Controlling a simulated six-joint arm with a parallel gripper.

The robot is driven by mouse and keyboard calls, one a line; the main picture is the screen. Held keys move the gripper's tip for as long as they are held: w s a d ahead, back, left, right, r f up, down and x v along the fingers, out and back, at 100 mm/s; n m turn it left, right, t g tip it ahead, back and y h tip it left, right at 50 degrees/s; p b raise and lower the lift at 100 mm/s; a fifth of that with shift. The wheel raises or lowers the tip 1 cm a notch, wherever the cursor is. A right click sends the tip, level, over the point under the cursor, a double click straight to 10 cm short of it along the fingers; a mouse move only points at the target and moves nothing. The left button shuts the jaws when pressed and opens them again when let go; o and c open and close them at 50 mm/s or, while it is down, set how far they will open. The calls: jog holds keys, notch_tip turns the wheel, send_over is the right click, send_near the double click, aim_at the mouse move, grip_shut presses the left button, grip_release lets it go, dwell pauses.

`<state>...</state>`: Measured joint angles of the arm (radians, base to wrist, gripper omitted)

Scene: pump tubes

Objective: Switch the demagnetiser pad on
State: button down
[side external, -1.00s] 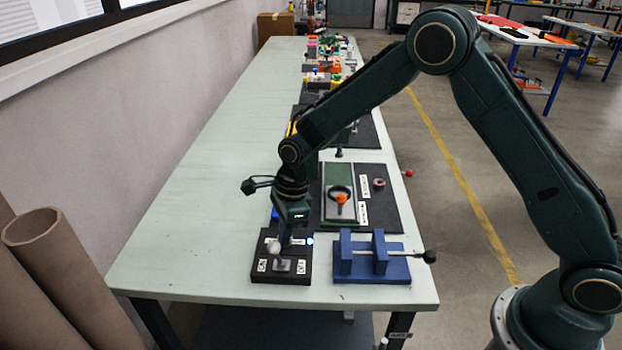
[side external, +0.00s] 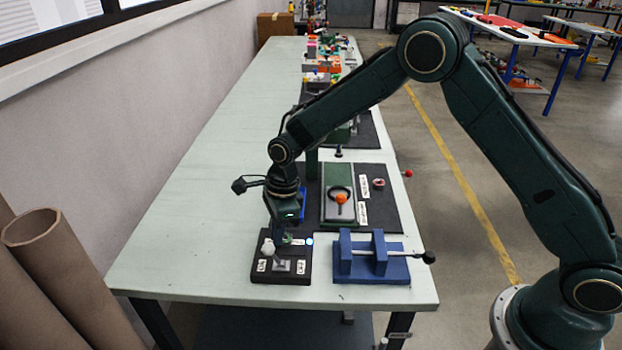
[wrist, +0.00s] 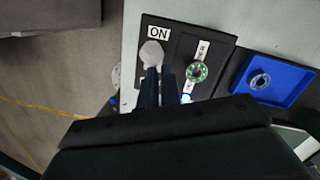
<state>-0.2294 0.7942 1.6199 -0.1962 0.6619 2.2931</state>
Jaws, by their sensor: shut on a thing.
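The demagnetiser pad is a black box (side external: 262,271) near the front of the bench, with white labels and a grey switch plate. Its switch lever has a pale round knob (side external: 267,246), leaning to the left in the side view. In the wrist view the knob (wrist: 152,52) is beside the white ON label (wrist: 158,32). My gripper (side external: 277,237) points down at the box, its fingers (wrist: 160,82) shut on the lever at the knob. The fingers hide part of the lever. A small blue-white light (side external: 309,241) shows at the box's right edge.
A blue vice-like fixture (side external: 371,262) stands close to the right of the box. A dark mat (side external: 388,215) with a green plate and orange knob (side external: 341,199) lies behind. The wrist view shows a blue tray (wrist: 290,92) beside the box. Bench to the left is clear.

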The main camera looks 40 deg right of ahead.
jog(key=shift+w+a, duration=0.15)
jog(key=shift+a, duration=0.3)
jog(key=shift+d+r, duration=0.15)
jog(key=shift+d, duration=0.25)
notch_tip(320, 180, up, 11)
jog(key=d, duration=0.3)
jog(key=shift+w, duration=0.4)
